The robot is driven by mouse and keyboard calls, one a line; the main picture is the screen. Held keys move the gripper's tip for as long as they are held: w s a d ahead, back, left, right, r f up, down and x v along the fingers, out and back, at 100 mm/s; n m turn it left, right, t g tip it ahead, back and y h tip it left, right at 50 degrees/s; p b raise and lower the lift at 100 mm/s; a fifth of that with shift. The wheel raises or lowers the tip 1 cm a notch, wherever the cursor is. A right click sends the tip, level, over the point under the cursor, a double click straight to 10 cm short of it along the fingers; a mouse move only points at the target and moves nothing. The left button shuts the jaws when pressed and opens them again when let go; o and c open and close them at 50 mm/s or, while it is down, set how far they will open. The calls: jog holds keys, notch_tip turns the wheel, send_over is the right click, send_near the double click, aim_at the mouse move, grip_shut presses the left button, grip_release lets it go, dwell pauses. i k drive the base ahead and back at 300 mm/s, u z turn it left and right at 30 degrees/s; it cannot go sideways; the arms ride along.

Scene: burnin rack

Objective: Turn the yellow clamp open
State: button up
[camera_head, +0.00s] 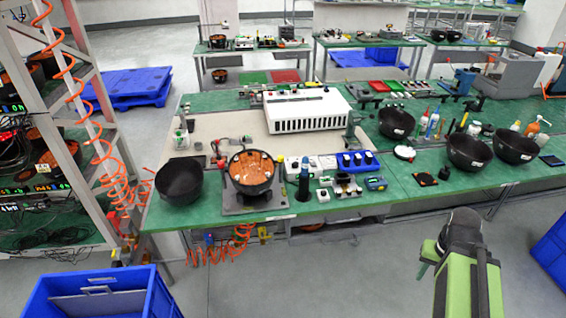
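I cannot clearly make out a yellow clamp; at this size the small fixtures on the green workbench (345,206) are hard to tell apart. A black round housing with an orange face (251,170) sits on a grey fixture plate (243,205) at the front left of the bench. Small red-ended parts (220,143) stand just behind it. My arm shows at the lower right, green and black, in front of the bench and apart from it. My gripper's fingers cannot be made out, nor whether they are open or shut.
Black bowls (180,181) stand at the bench's left and right. A white slotted box (306,110) is at the back. Bottles and small devices crowd the bench. A rack (100,110) with orange coiled hoses is left. A blue crate (103,296) is front left; floor between is clear.

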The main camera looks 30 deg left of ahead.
aim_at(281, 158)
jog(key=u, duration=1.2)
jog(key=i, duration=1.3)
jog(key=z, duration=0.05)
